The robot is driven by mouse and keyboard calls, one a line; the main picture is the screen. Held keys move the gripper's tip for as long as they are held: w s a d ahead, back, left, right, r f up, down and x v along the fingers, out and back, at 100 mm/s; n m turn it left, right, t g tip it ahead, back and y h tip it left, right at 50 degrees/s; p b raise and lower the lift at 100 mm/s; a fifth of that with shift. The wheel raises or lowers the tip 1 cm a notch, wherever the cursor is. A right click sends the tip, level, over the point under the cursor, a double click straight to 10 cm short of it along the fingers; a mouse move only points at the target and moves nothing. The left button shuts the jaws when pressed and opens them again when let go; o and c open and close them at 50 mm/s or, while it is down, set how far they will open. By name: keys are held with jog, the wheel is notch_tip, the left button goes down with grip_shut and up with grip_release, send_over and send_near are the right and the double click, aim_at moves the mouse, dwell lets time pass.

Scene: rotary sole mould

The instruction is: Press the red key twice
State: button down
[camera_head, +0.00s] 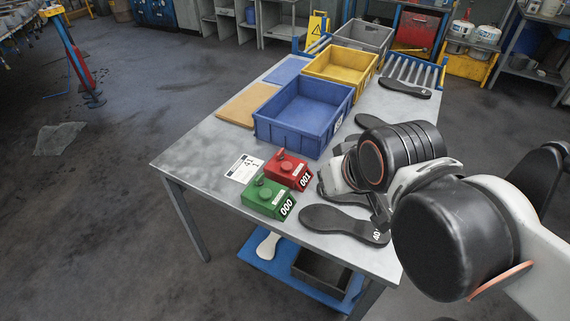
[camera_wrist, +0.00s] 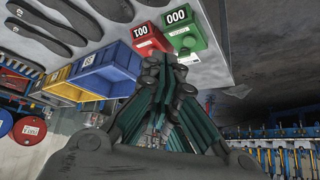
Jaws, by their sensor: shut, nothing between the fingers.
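The red counter box (camera_head: 289,170) stands on the grey table, its display reading 001, with a round red key (camera_head: 282,153) on top. The green counter box (camera_head: 266,198) is beside it, reading 000, with a green key (camera_head: 260,181). In the wrist view the red box (camera_wrist: 146,36) and green box (camera_wrist: 185,31) lie beyond my fingertips. My gripper (camera_wrist: 168,64) is shut and empty, its fingers together. It covers part of the red box in that view, so I cannot tell the exact gap. In the head view my arm hides much of the gripper, right of the boxes.
A blue bin (camera_head: 297,134), a yellow bin (camera_head: 340,70) and a grey bin (camera_head: 364,38) line the table behind the boxes. Dark soles (camera_head: 335,220) lie near the arm. A printed card (camera_head: 244,168) lies left of the boxes. The table's left corner is clear.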

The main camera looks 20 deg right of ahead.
jog(key=n+t+y+p, duration=0.1)
jog(key=n+y+p, duration=0.25)
jog(key=n, duration=1.05)
send_over(285, 167)
notch_tip(285, 167, down, 10)
jog(key=shift+r+y, duration=0.2)
jog(key=shift+y, duration=0.15)
notch_tip(285, 167, down, 9)
jog(key=b, duration=0.7)
jog(key=shift+f, duration=0.1)
jog(key=shift+f+b, duration=0.25)
jog(key=shift+b, duration=0.3)
